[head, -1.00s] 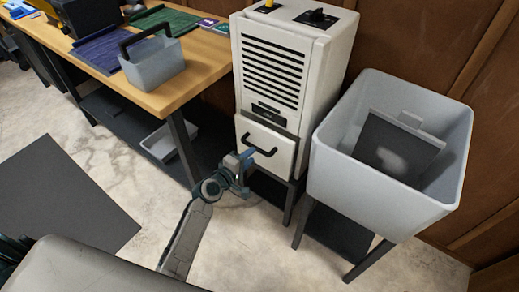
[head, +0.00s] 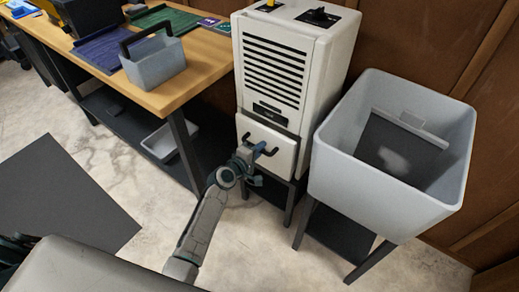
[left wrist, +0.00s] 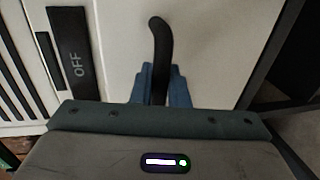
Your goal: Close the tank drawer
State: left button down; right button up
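The tank drawer (head: 276,154) is the pale front low on the white machine (head: 292,50). A dark strip shows along its top edge, and it looks slightly out from the body. Its black curved handle (head: 248,142) is partly hidden behind my left gripper (head: 262,149). In the left wrist view the handle (left wrist: 158,38) runs between the blue fingers of my left gripper (left wrist: 161,82). The fingers lie close against it on both sides, so the gripper looks shut on it. My right gripper is out of view.
A grey bin (head: 335,170) on a dark stand is close on the machine's right. A wooden workbench (head: 190,86) with a grey caddy (head: 155,62) is on the left. A grey tray (head: 160,142) sits below the bench. The floor in front is clear.

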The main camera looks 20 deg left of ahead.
pick_arm(q)
jog(key=w, duration=0.2)
jog(key=w+d+b, duration=0.1)
jog(key=shift+w+d+r, duration=0.1)
jog(key=shift+w+d, duration=0.05)
jog(key=shift+w, duration=0.2)
jog(key=c, duration=1.7)
grip_release()
jog(key=shift+o, duration=1)
jog(key=shift+w+d, duration=0.1)
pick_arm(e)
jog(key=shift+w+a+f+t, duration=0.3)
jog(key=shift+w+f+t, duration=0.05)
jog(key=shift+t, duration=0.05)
pick_arm(q)
jog(key=p+v, duration=0.1)
jog(key=v, duration=0.9)
jog(key=shift+s, duration=0.35)
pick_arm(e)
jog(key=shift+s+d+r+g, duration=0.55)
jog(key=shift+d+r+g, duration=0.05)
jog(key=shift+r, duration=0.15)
